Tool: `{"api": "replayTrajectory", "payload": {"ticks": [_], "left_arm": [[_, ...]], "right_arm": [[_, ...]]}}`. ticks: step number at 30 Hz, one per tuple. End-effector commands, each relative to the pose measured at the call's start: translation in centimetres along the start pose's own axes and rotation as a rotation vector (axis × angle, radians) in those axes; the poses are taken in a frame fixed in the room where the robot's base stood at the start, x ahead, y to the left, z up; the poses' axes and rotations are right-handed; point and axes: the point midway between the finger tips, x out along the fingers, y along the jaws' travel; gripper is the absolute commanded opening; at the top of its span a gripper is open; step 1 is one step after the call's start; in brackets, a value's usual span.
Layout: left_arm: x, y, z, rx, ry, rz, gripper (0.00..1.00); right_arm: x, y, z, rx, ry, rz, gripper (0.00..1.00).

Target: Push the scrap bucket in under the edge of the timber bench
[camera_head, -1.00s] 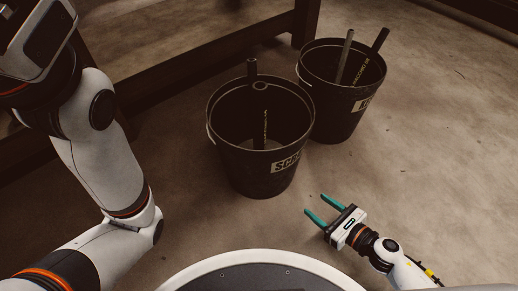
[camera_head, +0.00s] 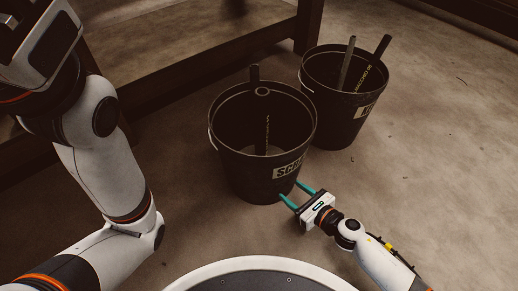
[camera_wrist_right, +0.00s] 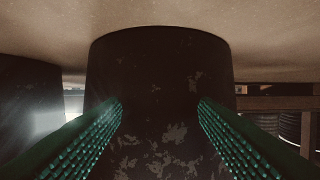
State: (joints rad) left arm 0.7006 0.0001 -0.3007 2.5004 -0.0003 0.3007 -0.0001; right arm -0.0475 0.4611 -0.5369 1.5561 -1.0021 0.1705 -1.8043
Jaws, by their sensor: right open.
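The scrap bucket (camera_head: 240,170), dark with a label reading "SCR", stands upright on the floor near the middle of the head view. A dark rod and a ring-ended piece stick up inside it. The timber bench (camera_head: 200,52) shows its low rail behind the bucket, running to a leg (camera_head: 308,22). My right gripper (camera_head: 289,189) is open, its teal fingers pointing at the bucket's lower near-right wall. In the right wrist view, the bucket wall (camera_wrist_right: 160,110) fills the space between the spread fingers; I cannot tell whether they touch it. My left gripper's fingers are not visible.
A second dark bucket (camera_head: 335,120) with two rods stands close behind and right of the scrap bucket, near the bench leg. Bare floor (camera_head: 430,150) lies to the right. My left arm covers the left side of the head view.

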Motion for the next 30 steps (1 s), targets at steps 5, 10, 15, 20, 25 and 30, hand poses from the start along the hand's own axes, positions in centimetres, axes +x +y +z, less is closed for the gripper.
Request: {"api": "replayTrajectory", "payload": {"ticks": [5, 10, 15, 20, 25, 30], "left_arm": [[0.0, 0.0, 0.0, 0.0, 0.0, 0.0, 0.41], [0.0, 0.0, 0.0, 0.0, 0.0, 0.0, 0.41], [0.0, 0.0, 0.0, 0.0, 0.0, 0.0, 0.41], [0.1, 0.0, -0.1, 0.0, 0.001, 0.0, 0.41], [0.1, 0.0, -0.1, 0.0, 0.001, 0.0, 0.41], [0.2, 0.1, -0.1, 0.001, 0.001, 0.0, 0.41]], "right_arm": [[0.1, 0.0, 0.0, 0.001, -0.001, 0.0, 0.55], [0.1, 0.0, 0.0, 0.001, 0.0, 0.0, 0.55], [0.7, 0.0, -0.2, 0.001, 0.001, 0.0, 0.55], [1.5, 0.0, -0.4, 0.002, 0.0, 0.0, 0.55], [2.3, 0.0, -0.6, 0.002, 0.001, 0.001, 0.55], [3.2, 0.0, -0.8, 0.001, 0.001, 0.0, 0.55]]}}
